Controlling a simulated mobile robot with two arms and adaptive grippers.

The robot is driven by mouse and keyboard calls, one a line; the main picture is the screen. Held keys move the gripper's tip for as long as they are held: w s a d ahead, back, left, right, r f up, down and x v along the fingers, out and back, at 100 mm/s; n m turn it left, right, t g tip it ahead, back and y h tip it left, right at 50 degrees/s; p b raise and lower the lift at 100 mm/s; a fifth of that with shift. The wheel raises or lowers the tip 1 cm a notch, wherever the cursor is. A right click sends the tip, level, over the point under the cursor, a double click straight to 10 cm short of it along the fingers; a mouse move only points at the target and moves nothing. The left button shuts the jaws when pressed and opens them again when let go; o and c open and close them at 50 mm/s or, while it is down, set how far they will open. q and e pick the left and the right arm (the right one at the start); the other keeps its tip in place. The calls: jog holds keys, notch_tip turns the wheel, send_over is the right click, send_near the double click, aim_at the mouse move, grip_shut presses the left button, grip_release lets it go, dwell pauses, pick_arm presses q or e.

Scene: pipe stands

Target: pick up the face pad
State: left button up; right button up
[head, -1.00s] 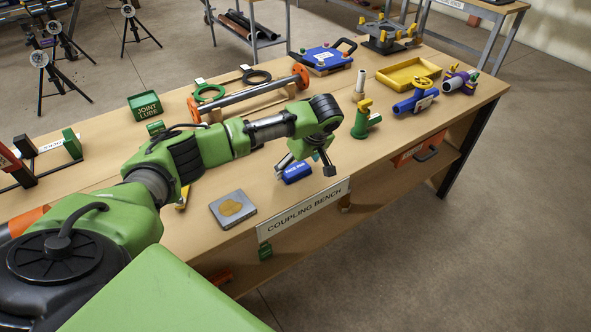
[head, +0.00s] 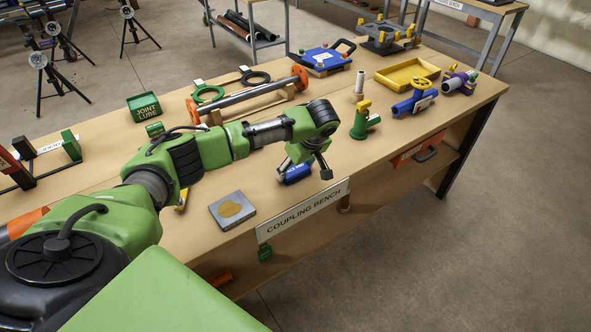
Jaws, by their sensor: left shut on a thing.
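The face pad (head: 297,174) is a small blue block with white lettering. It is at the front part of the bench, above the "COUPLING BENCH" sign in the picture. My left gripper (head: 304,173) reaches down over it from the end of the green arm and is shut on it. The gripper and its fingers hide part of the pad and its lettering. I cannot tell whether the pad touches the bench top. My right gripper is not in view.
A grey plate with a tan patch (head: 232,209) lies left of the pad. A green stand (head: 365,124) and a blue valve with a yellow wheel (head: 415,100) stand to the right. A long pipe with orange flanges (head: 250,98) lies behind my arm.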

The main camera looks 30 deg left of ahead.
aim_at(292, 168)
pick_arm(q)
jog(key=shift+r, duration=0.4)
jog(key=r, duration=0.2)
jog(key=shift+s+d+r+b, duration=0.15)
jog(key=shift+s+r+b, duration=0.15)
jog(key=shift+r, duration=0.1)
jog(key=s+d+r+p, duration=0.1)
jog(key=s+d+r, duration=0.2)
jog(key=s+r, duration=0.6)
jog(key=shift+s+d+p, duration=0.3)
jog(key=shift+s+p, duration=0.1)
jog(key=shift+s, duration=1.55)
